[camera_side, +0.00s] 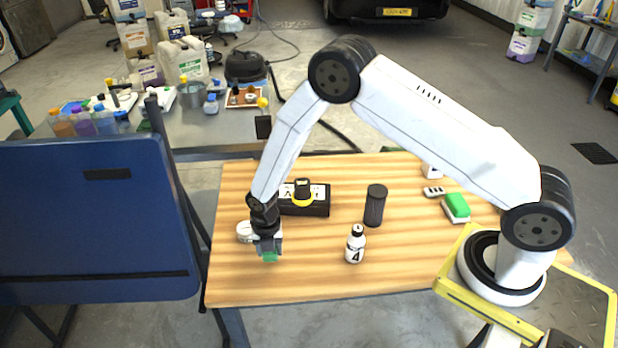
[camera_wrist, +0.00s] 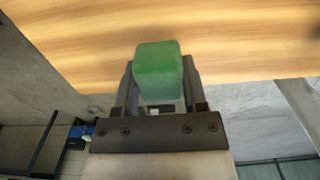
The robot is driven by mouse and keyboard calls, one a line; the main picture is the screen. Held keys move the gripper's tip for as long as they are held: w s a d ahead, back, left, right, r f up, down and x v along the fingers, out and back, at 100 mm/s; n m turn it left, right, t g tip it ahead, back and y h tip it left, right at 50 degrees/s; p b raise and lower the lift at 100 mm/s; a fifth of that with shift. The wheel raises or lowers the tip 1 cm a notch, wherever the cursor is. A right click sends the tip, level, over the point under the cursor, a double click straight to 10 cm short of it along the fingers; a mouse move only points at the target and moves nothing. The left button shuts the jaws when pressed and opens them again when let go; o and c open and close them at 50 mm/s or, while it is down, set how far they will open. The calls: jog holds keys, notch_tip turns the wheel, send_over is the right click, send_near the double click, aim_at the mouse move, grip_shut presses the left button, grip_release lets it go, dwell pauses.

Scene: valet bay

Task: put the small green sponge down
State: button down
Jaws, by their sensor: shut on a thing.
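The small green sponge (camera_wrist: 159,70) sits between the two fingers of my gripper (camera_wrist: 158,92) in the wrist view. In the side view my gripper (camera_side: 268,248) points down over the left part of the wooden table (camera_side: 310,275), shut on the sponge (camera_side: 270,257), whose lower part shows below the fingers. I cannot tell whether the sponge touches the table or hangs just above it.
Behind my gripper lie a white object (camera_side: 245,232) and a black box (camera_side: 305,206) with a yellow-ringed item on it. A dark cylinder (camera_side: 375,205), a small white bottle (camera_side: 355,244) and a green-and-white block (camera_side: 456,207) stand to the right. The table's front left is clear.

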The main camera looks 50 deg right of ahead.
aim_at(269, 256)
jog(key=shift+w+f, duration=0.1)
jog(key=shift+f, duration=0.05)
jog(key=shift+w+f, duration=0.15)
jog(key=shift+f, duration=1.55)
jog(key=shift+f, duration=0.2)
jog(key=shift+c, duration=0.7)
grip_release()
jog(key=shift+r, duration=0.25)
jog(key=shift+r, duration=5.95)
